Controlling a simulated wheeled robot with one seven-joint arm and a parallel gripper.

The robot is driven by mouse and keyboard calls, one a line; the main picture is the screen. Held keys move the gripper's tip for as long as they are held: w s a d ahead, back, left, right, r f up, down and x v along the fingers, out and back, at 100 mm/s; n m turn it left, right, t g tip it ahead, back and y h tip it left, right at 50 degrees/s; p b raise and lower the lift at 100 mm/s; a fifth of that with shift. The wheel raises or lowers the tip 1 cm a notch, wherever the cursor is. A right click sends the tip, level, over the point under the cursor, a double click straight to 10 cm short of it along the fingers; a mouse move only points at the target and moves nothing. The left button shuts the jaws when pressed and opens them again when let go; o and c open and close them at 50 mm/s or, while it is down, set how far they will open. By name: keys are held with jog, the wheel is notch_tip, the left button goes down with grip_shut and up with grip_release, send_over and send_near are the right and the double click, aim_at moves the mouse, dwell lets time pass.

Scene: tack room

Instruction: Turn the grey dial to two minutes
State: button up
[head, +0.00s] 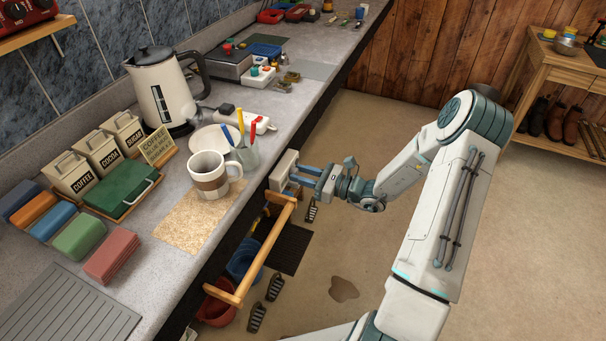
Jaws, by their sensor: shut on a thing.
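A pale grey box (283,170) is fixed at the counter's front edge, to the right of the glass with coloured-handled tools. My gripper (299,178) reaches in from the right, with its blue fingers against the box's outer face. The fingers are shut on what appears to be the grey dial there. The dial itself is hidden by the fingers, and its markings and setting cannot be read from this view.
A wooden rail (265,252) runs along the counter front just below the box. On the counter stand a mug (209,181), a glass (246,158) of tools and a kettle (165,92). Slippers (274,287) and a brown puddle (343,289) lie on the floor.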

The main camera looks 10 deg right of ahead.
jog(key=shift+m, duration=0.3)
jog(key=shift+r+m+p, duration=0.15)
jog(key=shift+m+p, duration=0.75)
jog(key=m+p, duration=0.2)
jog(key=m, duration=0.1)
jog(key=shift+m, duration=0.3)
jog(key=m+p, duration=0.2)
jog(key=m, duration=0.4)
jog(key=m+p, duration=0.2)
jog(key=m, duration=0.4)
jog(key=m+p, duration=0.2)
jog(key=m, duration=0.3)
jog(key=shift+w+d+f+m, duration=0.1)
jog(key=shift+f+m, duration=0.3)
jog(key=o, duration=1)
jog(key=shift+c, duration=0.2)
